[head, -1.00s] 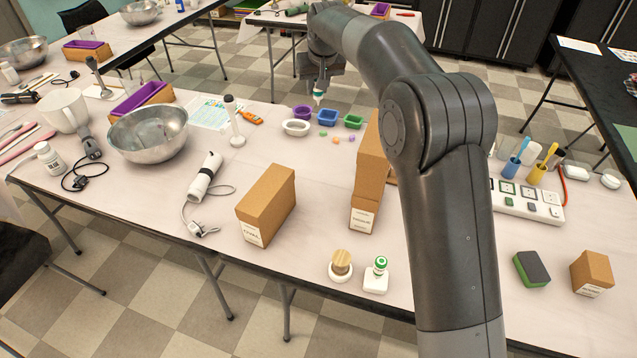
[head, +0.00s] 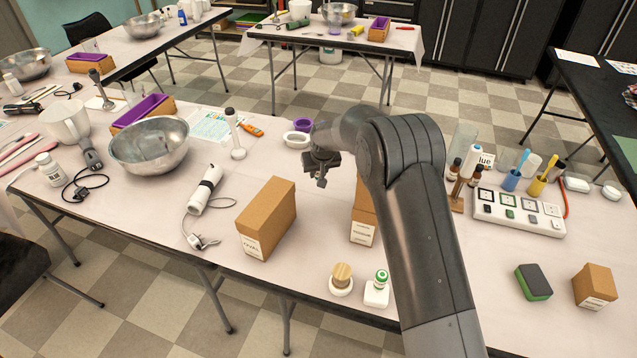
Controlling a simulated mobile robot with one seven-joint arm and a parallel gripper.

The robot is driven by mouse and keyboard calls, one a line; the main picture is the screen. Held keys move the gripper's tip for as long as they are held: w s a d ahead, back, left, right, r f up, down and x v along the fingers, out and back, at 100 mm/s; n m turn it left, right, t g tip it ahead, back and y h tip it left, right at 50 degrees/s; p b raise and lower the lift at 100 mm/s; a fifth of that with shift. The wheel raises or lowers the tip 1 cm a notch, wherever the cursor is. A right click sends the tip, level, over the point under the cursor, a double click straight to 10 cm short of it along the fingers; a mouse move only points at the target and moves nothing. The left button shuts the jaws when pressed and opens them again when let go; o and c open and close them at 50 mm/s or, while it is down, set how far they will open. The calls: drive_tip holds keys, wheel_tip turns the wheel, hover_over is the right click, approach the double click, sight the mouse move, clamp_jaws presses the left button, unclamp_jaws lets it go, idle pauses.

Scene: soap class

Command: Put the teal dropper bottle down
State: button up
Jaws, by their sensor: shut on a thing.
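My gripper (head: 321,178) is above the near table, left of my forearm and just behind the tall cardboard box. It is shut on the teal dropper bottle. The bottle itself is hidden in this view by the gripper and the arm. I cannot tell its tilt or its height above the table.
Cardboard boxes (head: 266,219) stand in front of the gripper. A white oval dish (head: 296,139) and a purple cup (head: 303,125) are behind it. A wooden rack (head: 457,201) with small brown bottles and a white power strip (head: 520,213) are to the right.

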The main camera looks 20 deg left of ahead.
drive_tip(key=shift+f, duration=2)
drive_tip(key=shift+f, duration=0.1)
drive_tip(key=o, duration=1)
drive_tip(key=shift+c, duration=0.2)
drive_tip(key=v, duration=1.2)
